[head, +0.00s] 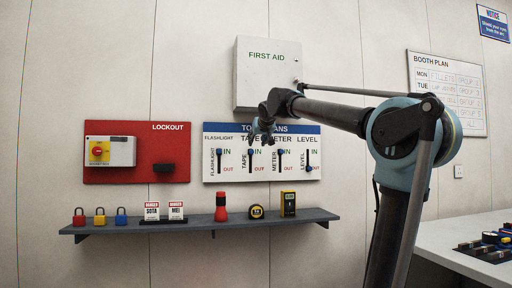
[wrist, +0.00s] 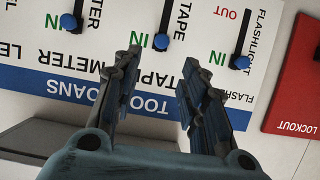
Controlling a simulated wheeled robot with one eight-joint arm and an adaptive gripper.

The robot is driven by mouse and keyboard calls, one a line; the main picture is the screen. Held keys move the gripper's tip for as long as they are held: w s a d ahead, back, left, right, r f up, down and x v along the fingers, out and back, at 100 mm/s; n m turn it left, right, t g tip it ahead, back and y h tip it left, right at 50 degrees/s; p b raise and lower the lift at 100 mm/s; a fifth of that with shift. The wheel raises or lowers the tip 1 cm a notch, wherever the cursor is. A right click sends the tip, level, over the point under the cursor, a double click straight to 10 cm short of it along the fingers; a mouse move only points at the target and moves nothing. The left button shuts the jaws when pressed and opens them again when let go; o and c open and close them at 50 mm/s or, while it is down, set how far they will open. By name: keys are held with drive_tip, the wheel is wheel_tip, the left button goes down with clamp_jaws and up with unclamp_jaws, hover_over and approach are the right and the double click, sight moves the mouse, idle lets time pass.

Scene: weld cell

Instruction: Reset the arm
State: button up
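My gripper (head: 262,136) is raised in front of the upper part of the tool loans board (head: 212,170) in the head view. In the wrist view my gripper (wrist: 161,60) has its two dark fingers spread apart with nothing between them. The board (wrist: 30,60) appears upside down behind them. My arm reaches left from its large blue joint at the right of the head view.
Blue slider knobs for flashlight (wrist: 242,62), tape (wrist: 161,41) and meter (wrist: 68,21) sit at IN. The red lockout board (head: 130,173) is left of the loans board. A grey shelf (head: 120,228) below holds padlocks and tools. A first aid cabinet (head: 262,85) hangs above.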

drive_tip(key=shift+s+r, duration=0.1)
drive_tip(key=shift+s, duration=0.2)
drive_tip(key=shift+d, duration=0.1)
drive_tip(key=s+d+f+m+g+h, duration=0.1)
drive_tip(key=s+d+f+g, duration=0.1)
drive_tip(key=s+d+f, duration=0.55)
drive_tip(key=s+d+f+g+h, duration=0.1)
drive_tip(key=s+d+f+h, duration=0.2)
drive_tip(key=f, duration=0.8)
drive_tip(key=s+d+f+m+g, duration=0.1)
drive_tip(key=s+d+f+g, duration=0.1)
drive_tip(key=s+d+f, duration=0.45)
drive_tip(key=s+d+f+g, duration=0.3)
drive_tip(key=s+f, duration=0.9)
drive_tip(key=f, duration=0.5)
drive_tip(key=s+d+f+m+g, duration=0.1)
drive_tip(key=s+d+f, duration=0.3)
drive_tip(key=s+f, duration=0.9)
wheel_tip(320, 180, down, 4)
drive_tip(key=shift+s+d+r+g, duration=0.15)
drive_tip(key=shift+g, duration=0.75)
